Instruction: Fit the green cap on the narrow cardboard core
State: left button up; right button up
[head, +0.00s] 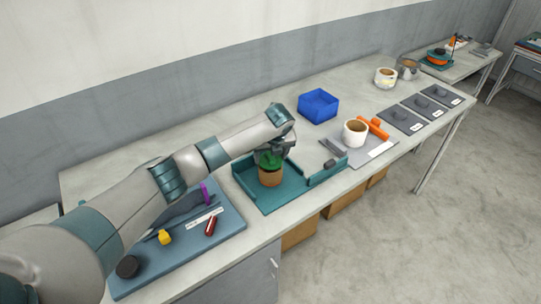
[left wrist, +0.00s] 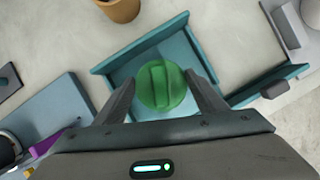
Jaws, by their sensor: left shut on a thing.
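The green cap (head: 267,160) is between the fingers of my left gripper (head: 274,149), which is shut on it. In the left wrist view the cap (left wrist: 160,87) is round with a raised bar across its top, with a finger on either side. A tan cardboard core (head: 270,178) stands upright in the teal tray (head: 289,194), directly below the cap in the head view. I cannot tell whether cap and core touch. In the left wrist view the cap hides whatever is beneath it. Another tan cylinder (left wrist: 118,9) stands outside the tray wall there. My right gripper is not in view.
A blue mat (head: 220,235) with small tools lies left of the tray. A blue bin (head: 319,105) stands behind to the right. A teal bracket (head: 327,171), a white cup (head: 355,134) and dark pads (head: 401,119) are to the right.

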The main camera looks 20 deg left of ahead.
pick_arm(q)
jog(key=shift+f, duration=0.4)
jog(key=shift+r+p, duration=0.8)
dwell(0.4)
jog(key=shift+p, duration=0.3)
dwell(0.6)
jog(key=shift+f+b, duration=0.4)
jog(key=shift+f, duration=0.45)
dwell(0.6)
jog(key=o, duration=0.8)
jog(key=shift+c, duration=0.2)
jog(key=shift+r, duration=0.15)
